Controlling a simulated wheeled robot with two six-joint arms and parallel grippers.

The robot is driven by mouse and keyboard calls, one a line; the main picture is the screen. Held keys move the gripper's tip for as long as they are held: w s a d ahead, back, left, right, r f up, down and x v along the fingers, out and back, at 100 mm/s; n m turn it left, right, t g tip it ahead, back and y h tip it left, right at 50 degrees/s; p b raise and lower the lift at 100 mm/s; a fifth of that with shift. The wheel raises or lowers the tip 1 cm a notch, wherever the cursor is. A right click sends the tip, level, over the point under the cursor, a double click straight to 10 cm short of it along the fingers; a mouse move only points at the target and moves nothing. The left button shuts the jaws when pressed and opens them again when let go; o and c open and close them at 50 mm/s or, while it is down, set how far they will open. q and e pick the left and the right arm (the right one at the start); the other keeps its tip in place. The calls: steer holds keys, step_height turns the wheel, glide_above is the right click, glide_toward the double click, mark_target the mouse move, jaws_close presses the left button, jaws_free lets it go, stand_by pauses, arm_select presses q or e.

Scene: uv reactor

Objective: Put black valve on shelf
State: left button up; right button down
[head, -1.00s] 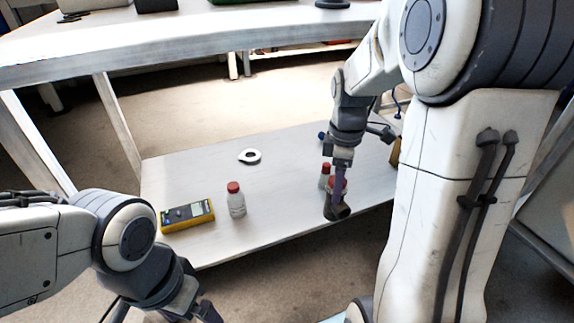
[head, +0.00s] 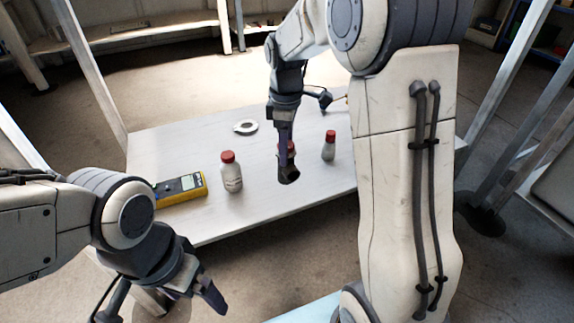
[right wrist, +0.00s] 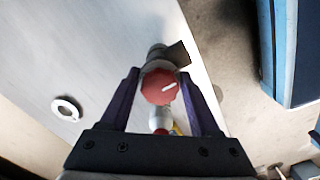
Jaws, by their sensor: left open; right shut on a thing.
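The black valve (head: 288,174) has a dark pipe end and a red knob. My right gripper (head: 287,150) is shut on it over the shelf (head: 205,140), near its front edge. In the right wrist view the red knob (right wrist: 159,87) lies between the two fingers, with the dark body (right wrist: 176,55) beyond it. I cannot tell whether the valve touches the shelf. My left gripper (head: 165,300) is open and empty in front of the shelf at lower left. Part of the valve is hidden by the right fingers in the head view.
On the shelf stand a red-capped bottle (head: 232,176), a smaller red-capped bottle (head: 329,148) right of the valve, a yellow meter (head: 181,189) and a white ring (head: 246,126). Shelf legs rise at the left and right. A bare strip lies between the larger bottle and the valve.

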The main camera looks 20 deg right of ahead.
mark_target(287, 168)
step_height(287, 168, down, 4)
steer(key=b, duration=0.3)
steer(key=shift+b, duration=0.3)
steer(key=shift+r, duration=0.1)
steer(key=shift+f, duration=0.2)
steer(key=shift+c, duration=0.6)
jaws_free()
